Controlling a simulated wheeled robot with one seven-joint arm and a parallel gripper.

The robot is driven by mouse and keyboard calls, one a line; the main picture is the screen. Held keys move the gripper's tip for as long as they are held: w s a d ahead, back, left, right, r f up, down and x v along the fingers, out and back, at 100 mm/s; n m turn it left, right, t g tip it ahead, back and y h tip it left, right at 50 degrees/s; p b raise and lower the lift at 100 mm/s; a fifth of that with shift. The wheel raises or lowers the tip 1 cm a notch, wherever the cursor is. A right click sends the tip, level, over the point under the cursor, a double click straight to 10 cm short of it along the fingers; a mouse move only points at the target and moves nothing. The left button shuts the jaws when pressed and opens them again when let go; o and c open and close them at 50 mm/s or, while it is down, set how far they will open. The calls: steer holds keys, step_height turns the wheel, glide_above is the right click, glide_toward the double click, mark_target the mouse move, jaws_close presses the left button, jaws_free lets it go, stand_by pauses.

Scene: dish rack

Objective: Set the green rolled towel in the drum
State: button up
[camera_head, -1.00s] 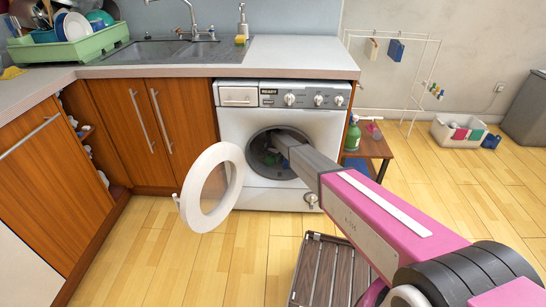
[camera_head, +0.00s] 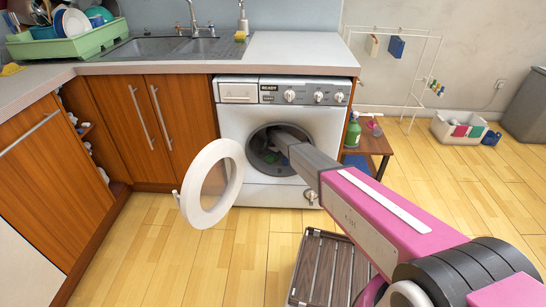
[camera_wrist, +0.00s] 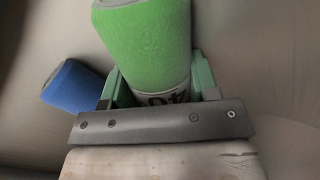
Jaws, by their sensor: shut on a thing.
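The washing machine (camera_head: 232,128) stands under the counter with its round door (camera_head: 212,184) swung open to the left. My arm reaches through the opening, so my gripper is inside the drum (camera_head: 262,150) and hidden in the head view. In the wrist view, my gripper (camera_wrist: 160,88) is shut on the green rolled towel (camera_wrist: 145,45), which lies between its two fingers and sticks out beyond them. The drum wall (camera_wrist: 235,50) surrounds it. I cannot tell whether the towel touches the wall.
A blue rolled towel (camera_wrist: 72,88) lies in the drum left of my gripper.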

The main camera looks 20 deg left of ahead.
steer(key=shift+f, duration=0.2)
stand_by(0.3)
steer(key=o, duration=1.1)
